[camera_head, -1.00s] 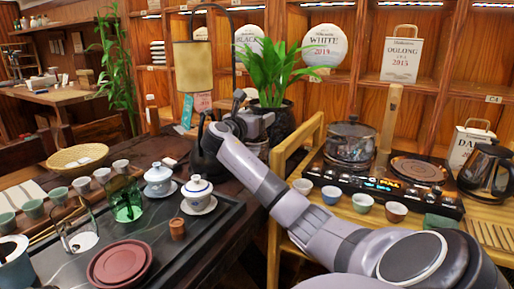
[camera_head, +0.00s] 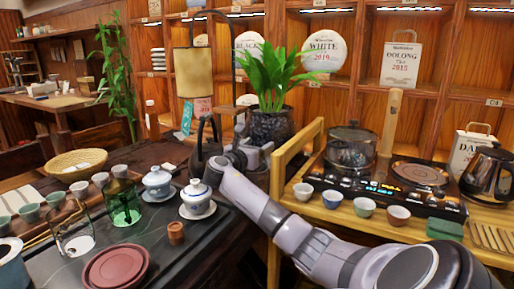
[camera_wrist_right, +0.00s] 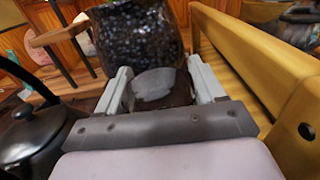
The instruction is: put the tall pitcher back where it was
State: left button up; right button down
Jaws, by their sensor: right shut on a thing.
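My right gripper (camera_head: 243,153) is at the far right end of the dark tea table, beside a black kettle (camera_head: 206,140) and in front of a potted plant (camera_head: 270,125). In the right wrist view its fingers (camera_wrist_right: 155,88) are shut on a dark, partly grey thing. I cannot tell for sure whether this is the tall pitcher. The speckled plant pot (camera_wrist_right: 138,38) shows just beyond the fingers, and the kettle (camera_wrist_right: 35,132) is at left. A green glass vessel (camera_head: 124,205) and a clear glass vessel (camera_head: 72,232) stand on the tea table. My left gripper is out of view.
Lidded white-blue cups (camera_head: 197,197), a small brown cup (camera_head: 176,233) and a red round dish (camera_head: 115,267) stand on the black tray (camera_head: 205,242). A wooden side table (camera_head: 283,165) at right holds small cups, a glass pot (camera_head: 351,150) and another kettle (camera_head: 487,172).

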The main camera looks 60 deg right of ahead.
jog(key=shift+c, duration=0.6)
grip_release()
jog(key=shift+a+r, duration=0.1)
jog(key=shift+a, duration=0.3)
jog(key=a+p, duration=0.1)
jog(key=a, duration=0.5)
jog(key=shift+s+a, duration=0.3)
jog(key=shift+a, duration=0.1)
